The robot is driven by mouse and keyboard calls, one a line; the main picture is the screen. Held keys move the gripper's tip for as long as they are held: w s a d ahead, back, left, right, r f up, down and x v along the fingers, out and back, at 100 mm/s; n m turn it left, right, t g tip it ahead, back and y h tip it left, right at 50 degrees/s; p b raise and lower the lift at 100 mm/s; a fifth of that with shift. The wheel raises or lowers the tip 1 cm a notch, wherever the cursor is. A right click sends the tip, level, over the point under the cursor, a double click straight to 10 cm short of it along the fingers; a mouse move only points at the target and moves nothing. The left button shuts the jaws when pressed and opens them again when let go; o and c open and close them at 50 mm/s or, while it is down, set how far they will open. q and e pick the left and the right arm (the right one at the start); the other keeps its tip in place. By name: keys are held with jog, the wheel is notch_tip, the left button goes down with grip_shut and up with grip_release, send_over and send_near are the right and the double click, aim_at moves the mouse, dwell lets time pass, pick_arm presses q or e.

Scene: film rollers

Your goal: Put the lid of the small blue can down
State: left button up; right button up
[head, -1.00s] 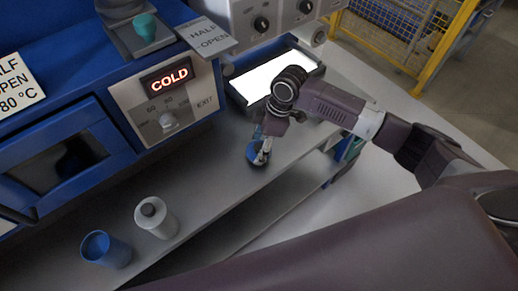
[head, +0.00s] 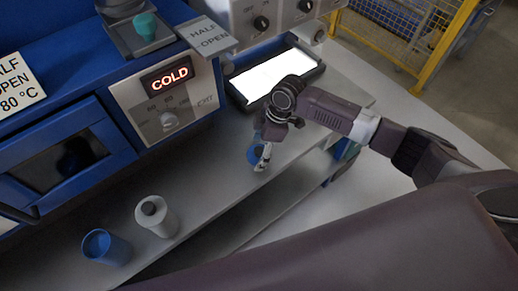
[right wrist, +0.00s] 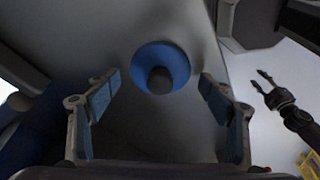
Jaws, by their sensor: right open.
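The blue lid (head: 253,154) lies on the grey worktop below the lit tray. In the right wrist view the lid (right wrist: 176,55) shows as a blue disc with a dark round knob. My right gripper (head: 263,160) is at the lid in the head view. In the right wrist view its two fingers (right wrist: 159,82) are spread apart, one on each side of the lid, with gaps between. The small blue can (head: 107,249) stands open at the lower left, away from the lid. A gripper, apparently my left (right wrist: 266,83), shows at the right, fingers apart.
A grey can with a dark-knobbed lid (head: 156,215) stands beside the blue can. The blue machine with the COLD display (head: 167,77) borders the worktop behind. A bright tray (head: 274,74) lies farther back. The worktop's front edge is close to the lid.

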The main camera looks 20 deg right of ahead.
jog(key=w+b+v, duration=0.1)
jog(key=v, duration=1.1)
jog(key=shift+s+r+b, duration=0.2)
jog(key=shift+s+b, duration=0.1)
jog(key=shift+s, duration=0.25)
